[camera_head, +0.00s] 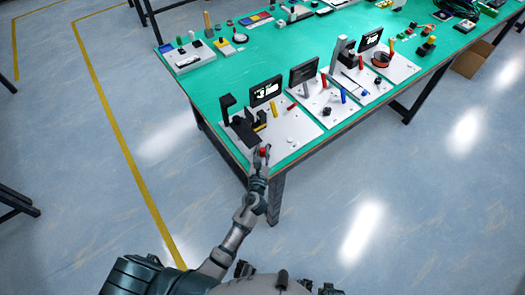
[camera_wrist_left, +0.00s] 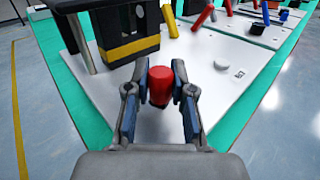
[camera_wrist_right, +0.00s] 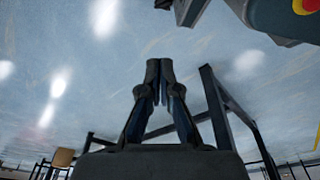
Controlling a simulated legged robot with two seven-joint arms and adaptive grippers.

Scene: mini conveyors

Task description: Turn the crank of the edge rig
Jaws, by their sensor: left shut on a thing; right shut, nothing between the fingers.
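The edge rig (camera_head: 238,126), a black upright frame with a yellow-banded block, stands on a white plate (camera_head: 288,129) at the table's near left corner. In the left wrist view the banded block (camera_wrist_left: 127,40) is just ahead of the fingers. My left gripper (camera_head: 263,151) is at the plate's near edge. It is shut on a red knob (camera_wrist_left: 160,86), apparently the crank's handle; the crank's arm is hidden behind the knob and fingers. My right gripper (camera_wrist_right: 160,62) is shut and empty, off the table, and shows only in the right wrist view.
The green table (camera_head: 205,88) carries more white plates to the right, with small screens (camera_head: 303,72), coloured handles and a red-rimmed bowl (camera_head: 381,59). Several small items stand along the far side. The table's edge and leg (camera_head: 275,199) are close to my left arm. The floor is open.

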